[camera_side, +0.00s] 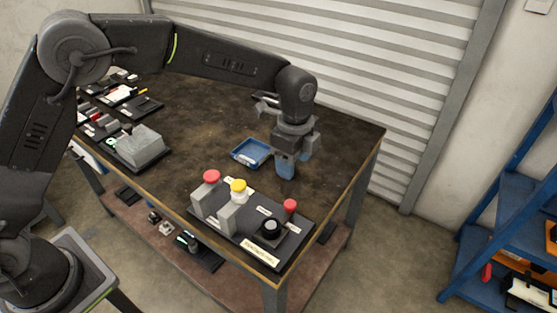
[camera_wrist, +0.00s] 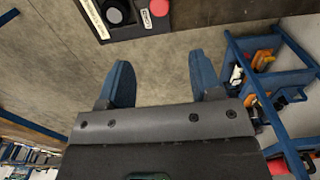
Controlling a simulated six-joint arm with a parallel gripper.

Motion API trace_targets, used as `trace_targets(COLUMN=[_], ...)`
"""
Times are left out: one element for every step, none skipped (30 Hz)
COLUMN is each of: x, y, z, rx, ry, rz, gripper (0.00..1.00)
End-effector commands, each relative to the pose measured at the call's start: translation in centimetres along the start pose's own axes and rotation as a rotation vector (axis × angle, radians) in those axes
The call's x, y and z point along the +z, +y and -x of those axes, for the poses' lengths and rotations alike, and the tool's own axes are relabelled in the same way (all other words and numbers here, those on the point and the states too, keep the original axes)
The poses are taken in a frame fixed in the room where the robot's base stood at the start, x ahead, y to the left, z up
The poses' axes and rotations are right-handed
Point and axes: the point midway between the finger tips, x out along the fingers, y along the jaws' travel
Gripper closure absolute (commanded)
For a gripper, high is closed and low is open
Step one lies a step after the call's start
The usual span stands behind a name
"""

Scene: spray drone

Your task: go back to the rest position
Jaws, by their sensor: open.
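My gripper (camera_side: 287,168) has blue fingers and points down over the right part of the dark worktable (camera_side: 215,118) in the side view. In the wrist view my gripper (camera_wrist: 160,84) is open, with its two blue fingers wide apart and nothing between them. I cannot tell its exact height above the table.
A panel board (camera_side: 235,228) with red and yellow caps stands at the table's front corner, close to the gripper. A blue tray (camera_side: 251,153) lies left of the gripper. A grey block (camera_side: 141,147) and several small items sit at the far left. A blue shelf (camera_side: 505,215) stands at right.

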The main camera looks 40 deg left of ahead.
Motion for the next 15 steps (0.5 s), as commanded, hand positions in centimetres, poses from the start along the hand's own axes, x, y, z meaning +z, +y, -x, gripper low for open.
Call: trace_targets(x=[0.0, 0.0, 0.1, 0.3, 0.5, 0.9, 1.4, 1.9, 2.6, 3.3, 4.0, 5.0, 5.7, 6.4, 7.3], y=[0.0, 0.0, 0.1, 0.1, 0.2, 0.4, 0.7, 0.9, 1.5, 2.0, 2.6, 3.5, 4.2, 4.9, 5.9], z=[0.0, 0.0, 0.2, 0.4, 0.8, 1.6, 2.3, 3.1, 4.4, 5.3, 6.3, 7.7, 8.6, 9.4, 10.5], rx=[0.000, 0.000, -0.002, -0.005, -0.010, -0.020, -0.028, -0.038, -0.054, -0.066, -0.079, -0.096, -0.109, -0.123, -0.139], ry=[0.000, 0.000, 0.001, 0.002, 0.004, 0.007, 0.011, 0.015, 0.022, 0.028, 0.035, 0.044, 0.052, 0.060, 0.072], rz=[0.000, 0.001, 0.007, 0.015, 0.028, 0.055, 0.080, 0.112, 0.161, 0.203, 0.249, 0.313, 0.362, 0.410, 0.473], gripper=[0.41, 0.41, 0.41, 0.41, 0.41, 0.41, 0.41, 0.41, 0.41, 0.41, 0.41, 0.41, 0.41, 0.41, 0.41])
